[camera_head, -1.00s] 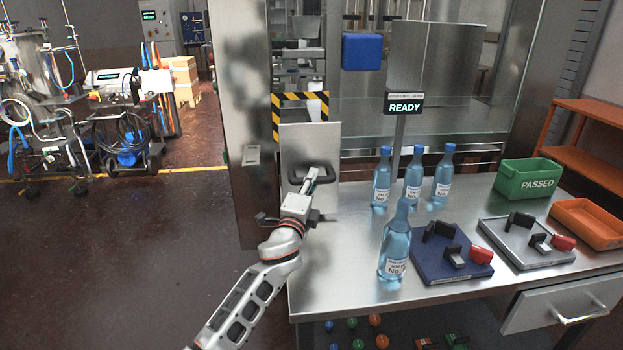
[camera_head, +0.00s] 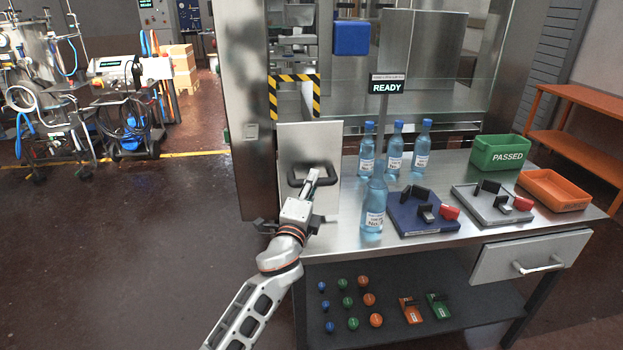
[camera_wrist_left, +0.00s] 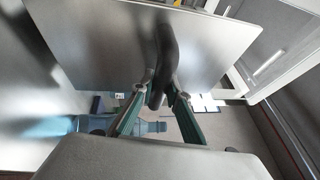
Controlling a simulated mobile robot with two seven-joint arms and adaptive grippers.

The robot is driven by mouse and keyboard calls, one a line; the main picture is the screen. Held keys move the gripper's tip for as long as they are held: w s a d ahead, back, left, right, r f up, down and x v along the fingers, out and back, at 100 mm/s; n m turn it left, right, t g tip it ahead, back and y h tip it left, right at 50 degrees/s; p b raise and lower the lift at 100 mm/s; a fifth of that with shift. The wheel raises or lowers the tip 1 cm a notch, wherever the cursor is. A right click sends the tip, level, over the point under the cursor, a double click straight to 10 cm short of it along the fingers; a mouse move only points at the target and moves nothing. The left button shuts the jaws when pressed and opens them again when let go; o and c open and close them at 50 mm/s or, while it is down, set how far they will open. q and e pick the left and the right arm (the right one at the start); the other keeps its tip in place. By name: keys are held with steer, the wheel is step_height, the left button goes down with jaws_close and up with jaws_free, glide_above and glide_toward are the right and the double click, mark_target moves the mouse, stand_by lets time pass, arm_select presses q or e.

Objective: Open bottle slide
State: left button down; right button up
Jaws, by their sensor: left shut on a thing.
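The bottle slide shows as an upright grey metal plate (camera_head: 297,143) with a black bow handle (camera_head: 294,178). It stands at the left end of the steel table, in front of the yellow-black striped frame (camera_head: 295,77) and apart from it. My left gripper (camera_head: 316,180) is shut on the handle. In the left wrist view the fingers (camera_wrist_left: 162,90) close around the dark handle (camera_wrist_left: 166,48), with the plate (camera_wrist_left: 105,40) behind. A blue bottle (camera_head: 374,208) stands right of the slide, and several more stand behind it. My right gripper is not in view.
A blue fixture (camera_head: 424,227) and a grey fixture (camera_head: 490,217) sit on the table, with a green PASSED bin (camera_head: 498,165) and an orange bin (camera_head: 552,203) at right. Open floor lies to the left.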

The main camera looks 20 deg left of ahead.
arm_select(q)
steer(key=shift+s+d, duration=0.2)
steer(key=shift+s, duration=0.25)
steer(key=c, duration=1.9)
jaws_free()
steer(key=s, duration=0.4)
steer(key=s+f, duration=0.1)
steer(key=s, duration=0.3)
steer(key=s+f, duration=0.1)
steer(key=s, duration=0.2)
steer(key=shift+s, duration=0.4)
